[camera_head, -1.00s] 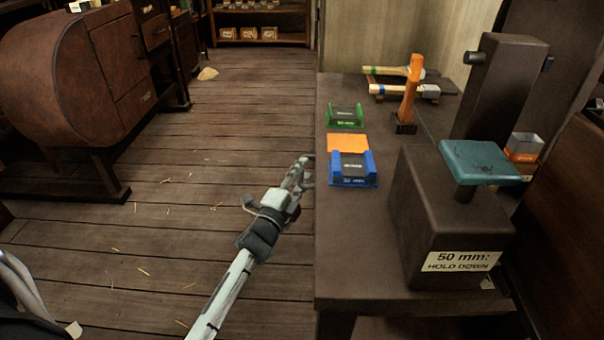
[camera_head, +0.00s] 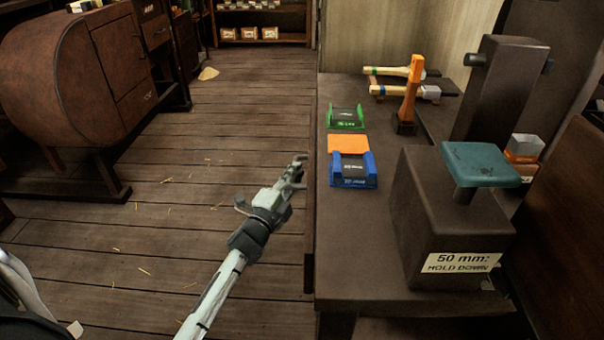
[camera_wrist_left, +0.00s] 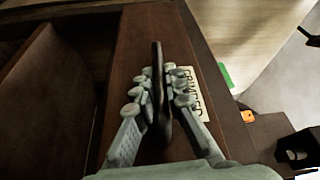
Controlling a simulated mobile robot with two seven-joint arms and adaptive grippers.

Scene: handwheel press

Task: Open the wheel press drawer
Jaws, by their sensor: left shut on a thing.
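My left gripper (camera_head: 297,172) is at the left side of the workbench, and in the left wrist view its fingers (camera_wrist_left: 160,88) are closed around a dark upright bar handle (camera_wrist_left: 157,60). The handle is on a brown drawer front (camera_wrist_left: 133,50) with a pale label (camera_wrist_left: 190,98), partly hidden by the fingers. Beside the front, a dark recess (camera_wrist_left: 50,105) shows; its depth is hard to tell. In the head view a narrow strip of the drawer front (camera_head: 308,262) stands slightly out from the bench's left edge. My right gripper is not in view.
The bench (camera_head: 350,265) carries a block with a teal pad (camera_head: 480,163) labelled "50 mm: HOLD DOWN", a blue holder (camera_head: 353,180), a green holder (camera_head: 346,122) and hammers (camera_head: 412,90). A rounded cabinet (camera_head: 70,80) stands far left.

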